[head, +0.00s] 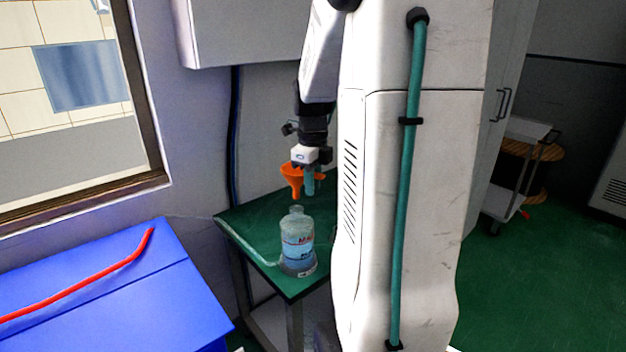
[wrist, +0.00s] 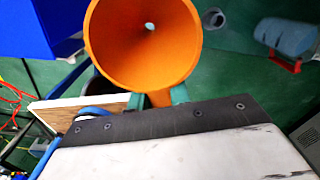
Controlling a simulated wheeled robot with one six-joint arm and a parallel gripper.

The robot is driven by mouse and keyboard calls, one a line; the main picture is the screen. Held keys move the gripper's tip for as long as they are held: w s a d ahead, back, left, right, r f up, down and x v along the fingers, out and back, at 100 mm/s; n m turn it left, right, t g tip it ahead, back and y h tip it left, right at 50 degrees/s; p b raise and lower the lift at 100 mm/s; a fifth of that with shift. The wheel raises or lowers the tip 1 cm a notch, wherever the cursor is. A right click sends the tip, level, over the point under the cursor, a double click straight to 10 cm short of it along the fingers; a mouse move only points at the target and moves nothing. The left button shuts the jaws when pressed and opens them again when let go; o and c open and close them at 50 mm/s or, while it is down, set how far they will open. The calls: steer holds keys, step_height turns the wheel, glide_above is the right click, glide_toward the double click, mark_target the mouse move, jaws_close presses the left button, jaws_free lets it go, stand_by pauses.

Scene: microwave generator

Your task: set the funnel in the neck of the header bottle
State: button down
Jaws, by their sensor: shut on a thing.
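The orange funnel (head: 291,174) is held upright, with its wide mouth up and its spout down. My gripper (head: 310,183) is shut on the funnel's side. In the wrist view I look into the funnel (wrist: 115,45), with my gripper's teal fingers (wrist: 158,98) at its near edge. The header bottle (head: 298,244) is clear, with bluish contents and a label, and stands upright on the green table. The spout appears just above the bottle's neck, with a small gap in the head view. Their alignment in depth cannot be told.
The green table top (head: 258,219) carries a pale hose along its left edge. A blue box (head: 130,290) with a red hose (head: 110,269) on top stands at the left. A wall cabinet (head: 250,35) hangs above the table. A grey-blue cylinder (wrist: 288,36) shows in the wrist view.

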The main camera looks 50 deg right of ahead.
step_height(320, 180, down, 7)
steer(key=shift+w+f, duration=0.15)
stand_by(2.4)
steer(key=c, duration=1.2)
jaws_free()
step_height(320, 180, up, 8)
steer(key=shift+f, duration=0.15)
